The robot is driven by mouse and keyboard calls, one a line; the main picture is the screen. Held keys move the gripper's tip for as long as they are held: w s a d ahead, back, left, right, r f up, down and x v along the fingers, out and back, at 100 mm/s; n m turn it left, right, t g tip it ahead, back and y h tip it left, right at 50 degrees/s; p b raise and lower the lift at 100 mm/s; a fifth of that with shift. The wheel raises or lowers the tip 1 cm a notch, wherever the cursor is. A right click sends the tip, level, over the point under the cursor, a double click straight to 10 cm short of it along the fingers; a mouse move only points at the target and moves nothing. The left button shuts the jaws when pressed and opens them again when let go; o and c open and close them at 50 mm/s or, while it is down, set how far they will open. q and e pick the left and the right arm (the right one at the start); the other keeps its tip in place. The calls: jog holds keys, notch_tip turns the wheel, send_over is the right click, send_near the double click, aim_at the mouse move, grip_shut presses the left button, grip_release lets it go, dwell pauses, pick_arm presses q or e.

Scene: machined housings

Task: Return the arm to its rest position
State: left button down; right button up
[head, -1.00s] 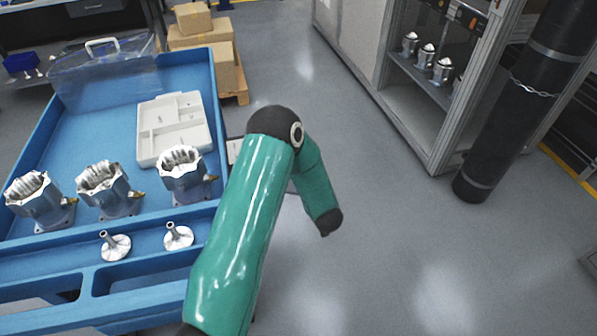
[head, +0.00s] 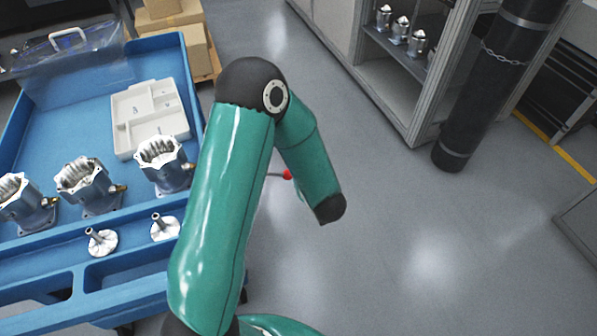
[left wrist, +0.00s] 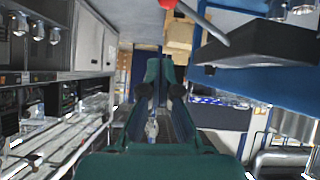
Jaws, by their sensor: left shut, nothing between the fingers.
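My left arm (head: 222,215) rises through the middle of the head view, green with a dark elbow, and bends down to the right. Its gripper is not visible in that view. In the left wrist view, dark finger parts of my left gripper (left wrist: 161,90) stand above a green link. The gripper is shut and I see nothing held in it. My right gripper is in neither view.
A blue cart (head: 110,262) left of my arm carries several metal housings (head: 88,185), two flanged parts (head: 101,242) and a white tray (head: 150,116). A red knob (head: 287,174) shows behind my arm. A cabinet (head: 400,100) and a black column (head: 490,85) stand right. Open floor lies between.

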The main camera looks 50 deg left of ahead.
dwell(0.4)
pick_arm(q)
jog(key=s+d+f+m+h, duration=0.3)
jog(key=d+f+m+h, duration=0.4)
jog(key=d+f, duration=0.7)
jog(key=s+d+f+m+g+h, duration=0.1)
jog(key=s+d+m+g+h, duration=0.1)
jog(key=s+d, duration=0.3)
jog(key=s+d+f+m+g+h, duration=0.1)
jog(key=s+d+m+g+h, duration=0.1)
jog(key=s+d+h, duration=0.2)
jog(key=s+d, duration=0.2)
jog(key=d, duration=0.2)
jog(key=shift+s+f+m+h, duration=0.2)
jog(key=shift+f+m+h, duration=0.1)
jog(key=shift+h, duration=0.1)
